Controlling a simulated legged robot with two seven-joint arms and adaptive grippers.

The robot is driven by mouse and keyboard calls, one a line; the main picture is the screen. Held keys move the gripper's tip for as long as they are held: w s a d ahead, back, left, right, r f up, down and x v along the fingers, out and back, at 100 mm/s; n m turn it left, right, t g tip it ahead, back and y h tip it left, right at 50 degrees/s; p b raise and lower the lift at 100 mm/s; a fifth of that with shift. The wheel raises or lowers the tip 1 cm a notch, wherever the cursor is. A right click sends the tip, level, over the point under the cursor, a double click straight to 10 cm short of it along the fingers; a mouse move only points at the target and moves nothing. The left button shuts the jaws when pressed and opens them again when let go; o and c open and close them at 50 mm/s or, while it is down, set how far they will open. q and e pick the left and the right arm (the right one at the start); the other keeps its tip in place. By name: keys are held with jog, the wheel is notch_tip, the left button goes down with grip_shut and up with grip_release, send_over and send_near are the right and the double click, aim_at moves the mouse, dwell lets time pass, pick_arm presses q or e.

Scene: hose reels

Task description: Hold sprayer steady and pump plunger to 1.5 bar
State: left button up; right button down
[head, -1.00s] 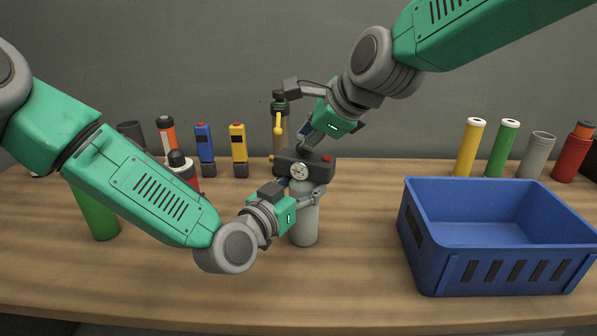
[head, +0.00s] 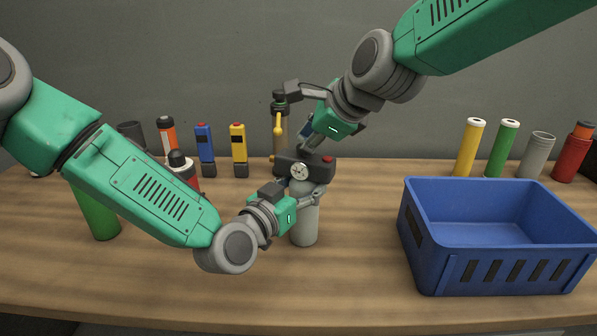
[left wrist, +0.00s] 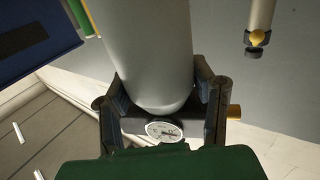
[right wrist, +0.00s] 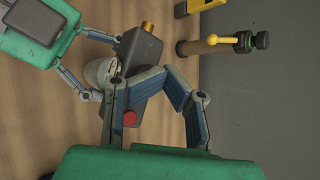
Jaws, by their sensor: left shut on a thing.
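The sprayer (head: 305,232) stands upright on the table, with a grey body, black head, round gauge (head: 299,171) and red button (head: 327,159). My left gripper (head: 306,193) is shut around its upper body. In the left wrist view the grey body (left wrist: 150,45) sits between the fingers, with the gauge (left wrist: 163,130) behind; its reading is too small to tell. My right gripper (head: 307,137) is just above the head. In the right wrist view its fingertips (right wrist: 165,74) come together beside the black head (right wrist: 139,50). I cannot see the plunger or whether the fingers touch the head.
A blue crate (head: 495,284) stands at the right. Several bottles and tools line the back, including a yellow one (head: 238,145) and a blue one (head: 205,145). A tan bottle with a yellow lever (head: 279,125) stands behind the sprayer. The table's front is clear.

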jog(key=shift+d+r, duration=0.1)
jog(key=shift+r, duration=2.5)
dwell(0.3)
